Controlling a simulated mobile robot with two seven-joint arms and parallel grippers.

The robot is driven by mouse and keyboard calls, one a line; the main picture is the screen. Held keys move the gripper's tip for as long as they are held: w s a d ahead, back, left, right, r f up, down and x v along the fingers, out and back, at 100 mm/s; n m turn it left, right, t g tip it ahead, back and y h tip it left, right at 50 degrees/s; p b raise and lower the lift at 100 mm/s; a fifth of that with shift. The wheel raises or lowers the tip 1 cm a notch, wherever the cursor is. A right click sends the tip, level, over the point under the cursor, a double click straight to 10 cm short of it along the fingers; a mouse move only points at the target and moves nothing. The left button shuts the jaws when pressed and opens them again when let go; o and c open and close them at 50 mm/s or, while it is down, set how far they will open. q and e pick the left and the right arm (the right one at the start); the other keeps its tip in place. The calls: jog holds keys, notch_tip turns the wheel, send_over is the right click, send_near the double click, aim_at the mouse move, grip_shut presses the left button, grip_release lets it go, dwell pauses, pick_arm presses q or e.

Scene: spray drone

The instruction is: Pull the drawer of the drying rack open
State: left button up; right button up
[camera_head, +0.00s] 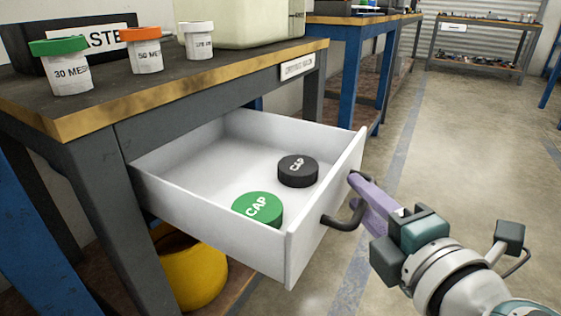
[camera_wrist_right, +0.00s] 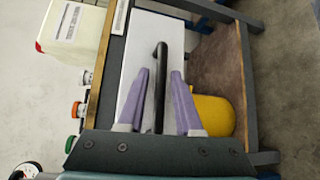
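The white drawer (camera_head: 210,160) is pulled well out from under the dark bench top. A black cap (camera_head: 298,170) and a green cap (camera_head: 258,208) lie inside. Its dark bar handle (camera_head: 345,218) is on the front panel. My right gripper (camera_head: 365,195) is at the handle, with purple fingers. In the right wrist view, the handle (camera_wrist_right: 160,85) stands between the two fingers (camera_wrist_right: 160,73), with a gap visible on each side, so the gripper looks open around it. My left gripper is not in view.
Several labelled cups, one with a green lid (camera_head: 60,46) and one with an orange rim (camera_head: 142,34), stand on the bench top (camera_head: 180,75). A yellow bucket (camera_head: 190,270) is below the drawer. Open floor (camera_head: 450,150) lies to the right.

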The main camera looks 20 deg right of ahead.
jog(key=shift+o, duration=0.5)
jog(key=shift+s, duration=0.1)
jog(key=s+a+r, duration=0.1)
jog(key=s, duration=0.8)
jog(key=shift+s+a+r+b, duration=0.15)
jog(key=shift+s+r+b, duration=0.1)
jog(key=shift+s+b, duration=0.05)
